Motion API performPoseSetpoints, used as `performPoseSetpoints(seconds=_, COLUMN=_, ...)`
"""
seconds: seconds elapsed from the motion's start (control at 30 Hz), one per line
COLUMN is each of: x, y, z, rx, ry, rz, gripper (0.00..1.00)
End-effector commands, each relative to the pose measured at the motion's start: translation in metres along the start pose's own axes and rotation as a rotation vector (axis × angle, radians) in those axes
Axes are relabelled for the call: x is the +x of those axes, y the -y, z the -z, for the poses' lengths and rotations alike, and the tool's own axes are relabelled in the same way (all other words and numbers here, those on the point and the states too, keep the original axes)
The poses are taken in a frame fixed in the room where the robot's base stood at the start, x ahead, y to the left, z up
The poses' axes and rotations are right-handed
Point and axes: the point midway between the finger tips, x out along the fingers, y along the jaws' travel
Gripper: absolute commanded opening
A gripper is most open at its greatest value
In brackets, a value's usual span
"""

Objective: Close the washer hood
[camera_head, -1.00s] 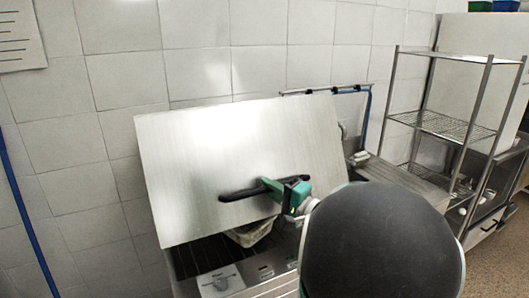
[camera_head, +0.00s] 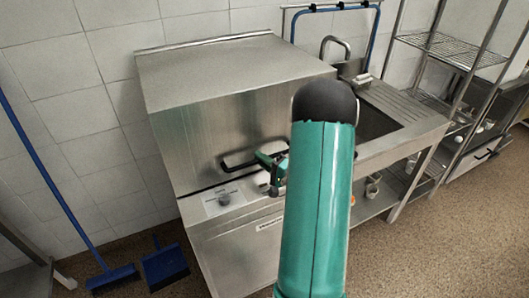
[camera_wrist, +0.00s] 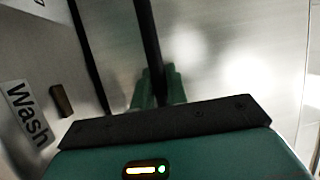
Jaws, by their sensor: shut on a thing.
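The washer hood (camera_head: 215,130) is a brushed-steel box, its top level and its front panel upright, low over the washer base (camera_head: 235,250). A black bar handle (camera_head: 236,163) runs across the lower front of the hood. My green gripper (camera_head: 268,160) is shut on the handle near its right end; my arm hides part of that side. In the wrist view the handle (camera_wrist: 147,35) passes between the green fingers (camera_wrist: 158,90). A dark line runs between hood and base there; I cannot tell whether they touch.
A control panel with a knob (camera_head: 224,200) is on the base front. A sink counter (camera_head: 410,118) with a faucet (camera_head: 336,50) stands to the right, and a wire shelf (camera_head: 450,48) beyond. A blue broom (camera_head: 112,278) and dustpan (camera_head: 165,265) are on the floor at left.

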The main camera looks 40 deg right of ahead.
Motion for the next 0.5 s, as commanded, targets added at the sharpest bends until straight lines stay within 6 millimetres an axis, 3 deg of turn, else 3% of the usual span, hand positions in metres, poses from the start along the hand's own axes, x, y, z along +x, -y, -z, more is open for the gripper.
performPoseSetpoints(seconds=0.5, x=0.004, y=-0.016, z=0.002, rx=0.004, ry=-0.002, rz=-0.008, gripper=0.0)
